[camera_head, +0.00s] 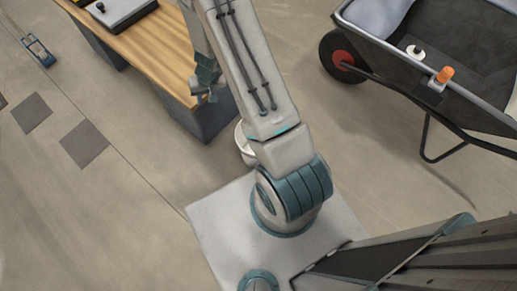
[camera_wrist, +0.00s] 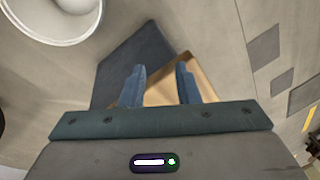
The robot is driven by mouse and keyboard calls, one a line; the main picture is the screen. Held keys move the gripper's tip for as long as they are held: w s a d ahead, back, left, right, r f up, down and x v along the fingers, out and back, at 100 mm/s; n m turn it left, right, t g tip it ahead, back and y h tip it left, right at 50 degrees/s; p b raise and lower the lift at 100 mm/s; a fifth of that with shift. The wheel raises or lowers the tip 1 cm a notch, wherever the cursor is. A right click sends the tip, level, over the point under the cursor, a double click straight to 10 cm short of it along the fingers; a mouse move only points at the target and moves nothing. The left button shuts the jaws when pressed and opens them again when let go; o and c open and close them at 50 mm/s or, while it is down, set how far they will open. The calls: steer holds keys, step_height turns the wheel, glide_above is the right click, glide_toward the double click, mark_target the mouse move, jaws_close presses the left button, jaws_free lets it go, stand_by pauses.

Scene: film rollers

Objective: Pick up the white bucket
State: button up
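The white bucket (camera_head: 242,141) stands on the floor beside the end of the wooden bench in the head view, mostly hidden behind my arm. In the wrist view the bucket (camera_wrist: 62,34) shows at the top left, cut off by the frame edge, with its round rim visible. My gripper (camera_head: 204,97) is over the bench's near edge in the head view, up and to the left of the bucket. In the wrist view my gripper (camera_wrist: 160,69) has its two fingers apart with nothing between them. The bucket lies outside the fingers, to their left.
The wooden bench (camera_head: 150,45) with dark ends carries a grey box (camera_head: 122,10). A wheelbarrow (camera_head: 400,68) with an orange-capped item (camera_head: 445,74) stands at the upper right. A small blue object (camera_head: 38,50) lies on the floor at far left. The floor at left is mostly open.

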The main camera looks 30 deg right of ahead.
steer(key=s+d+f+h+b, duration=0.1)
steer(key=d+f+b, duration=0.1)
steer(key=f, duration=0.6)
steer(key=s+d+f+g+h+b, duration=0.1)
steer(key=s+d+f+b, duration=0.1)
steer(key=f, duration=0.6)
steer(key=s+d+f+m+h+b, duration=0.1)
steer(key=s+d+f+b, duration=0.1)
steer(key=f, duration=0.7)
steer(key=shift+s+d+g+b, duration=0.15)
steer(key=shift+d+g+b, duration=0.2)
steer(key=shift+g, duration=0.05)
steer(key=f+b, duration=0.3)
steer(key=f, duration=0.1)
steer(key=f+b, duration=0.2)
steer(key=shift+d+f+b, duration=0.1)
steer(key=shift+d+b, duration=0.2)
jaws_close()
